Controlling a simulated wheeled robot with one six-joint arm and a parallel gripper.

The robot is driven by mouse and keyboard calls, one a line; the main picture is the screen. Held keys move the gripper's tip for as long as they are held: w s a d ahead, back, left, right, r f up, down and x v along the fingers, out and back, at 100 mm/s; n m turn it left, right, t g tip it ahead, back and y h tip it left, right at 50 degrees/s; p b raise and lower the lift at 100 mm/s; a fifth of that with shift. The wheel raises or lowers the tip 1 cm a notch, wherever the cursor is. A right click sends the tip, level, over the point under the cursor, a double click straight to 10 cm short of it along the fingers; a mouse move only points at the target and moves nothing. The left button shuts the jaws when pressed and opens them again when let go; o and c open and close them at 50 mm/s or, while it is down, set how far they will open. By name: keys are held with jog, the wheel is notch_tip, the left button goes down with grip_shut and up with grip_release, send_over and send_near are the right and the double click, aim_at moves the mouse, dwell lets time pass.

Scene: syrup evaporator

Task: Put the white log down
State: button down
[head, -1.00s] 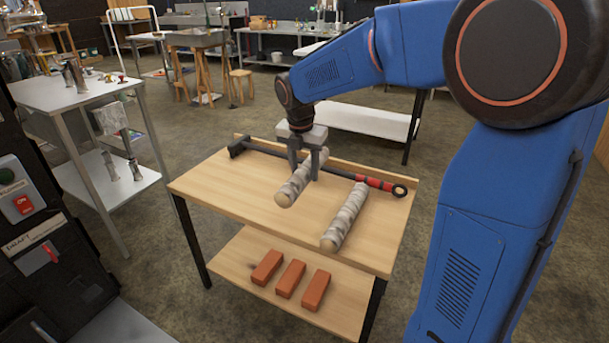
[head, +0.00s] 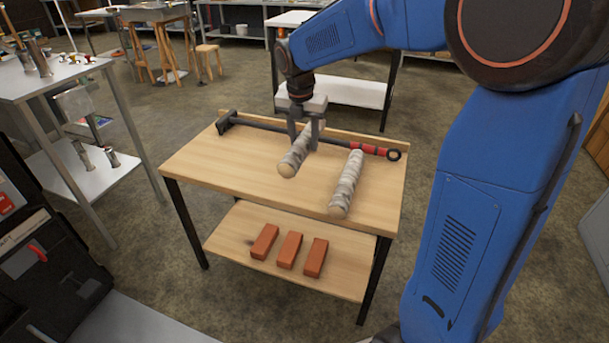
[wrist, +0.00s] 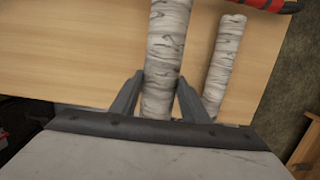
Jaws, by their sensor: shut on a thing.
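A white log with birch-like bark (head: 293,157) is between the fingers of my gripper (head: 305,133), over the wooden table top (head: 215,165). My gripper is shut on it. In the wrist view the held log (wrist: 165,60) runs up between the two fingers (wrist: 160,98). I cannot tell for sure whether its underside touches the table. A second white log (head: 347,185) lies on the table to the right, apart from the held one; it also shows in the wrist view (wrist: 224,65).
A long black rod tool with a red grip (head: 365,148) lies along the table's back edge. Several orange bricks (head: 289,249) sit on the lower shelf (head: 235,228). A white table (head: 60,80) stands at the left. The table's left part is bare.

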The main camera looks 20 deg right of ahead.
jog(key=shift+d+f, duration=0.1)
jog(key=shift+f, duration=4.85)
jog(key=shift+f, duration=0.1)
jog(key=c, duration=1)
grip_release()
